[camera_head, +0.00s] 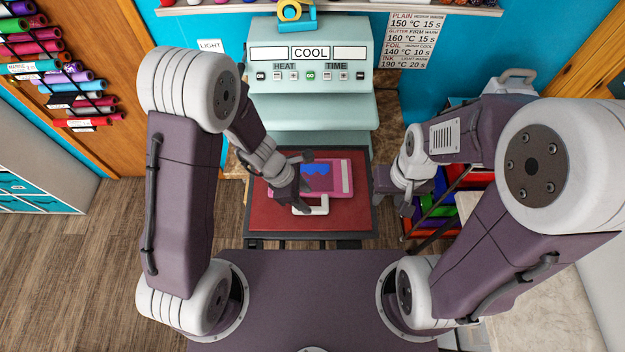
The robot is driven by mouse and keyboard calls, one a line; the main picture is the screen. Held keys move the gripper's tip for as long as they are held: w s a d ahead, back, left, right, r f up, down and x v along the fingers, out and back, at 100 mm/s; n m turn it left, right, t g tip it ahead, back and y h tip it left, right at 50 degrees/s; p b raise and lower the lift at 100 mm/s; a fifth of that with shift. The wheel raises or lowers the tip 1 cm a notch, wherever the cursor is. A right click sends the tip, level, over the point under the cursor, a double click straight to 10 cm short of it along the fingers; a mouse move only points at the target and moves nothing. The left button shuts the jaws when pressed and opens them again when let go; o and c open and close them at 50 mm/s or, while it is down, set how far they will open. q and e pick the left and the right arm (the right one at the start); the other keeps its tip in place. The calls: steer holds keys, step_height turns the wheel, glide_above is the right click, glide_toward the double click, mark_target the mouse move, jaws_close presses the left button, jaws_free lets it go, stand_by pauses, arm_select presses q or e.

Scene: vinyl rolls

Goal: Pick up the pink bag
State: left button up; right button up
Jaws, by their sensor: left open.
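The pink bag (335,183) lies flat on the red pad (270,217) of the heat press. It has a blue print on its face, a pale strip at its right side and a white handle (322,209) at its near edge. My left gripper (303,182) is open over the left part of the bag and hides some of it. I cannot tell whether it touches the bag. My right gripper (393,204) is to the right of the pad, apart from the bag. Its fingers are small and partly hidden, so its opening is unclear.
The pale green heat press (312,105) stands behind the pad, its display reading COOL. Bins with coloured items (437,207) are on the right under my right arm. Vinyl rolls (40,48) hang on the left wall. The wooden floor at left is clear.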

arm_select(q)
steer(key=shift+f, duration=0.1)
steer(key=f, duration=0.1)
steer(key=f+b, duration=0.1)
steer(key=f, duration=0.1)
steer(key=s+f, duration=0.1)
steer(key=shift+d+f+b, duration=0.25)
steer(key=shift+d+b, duration=0.1)
steer(key=shift+w+d+f, duration=0.15)
steer(key=shift+w+d, duration=0.1)
steer(key=shift+w, duration=0.05)
steer(key=shift+s+a, duration=0.15)
steer(key=shift+s, duration=0.05)
jaws_close()
arm_select(e)
steer(key=shift+s+a+f, duration=0.35)
steer(key=shift+s+f, duration=0.05)
steer(key=shift+f, duration=0.3)
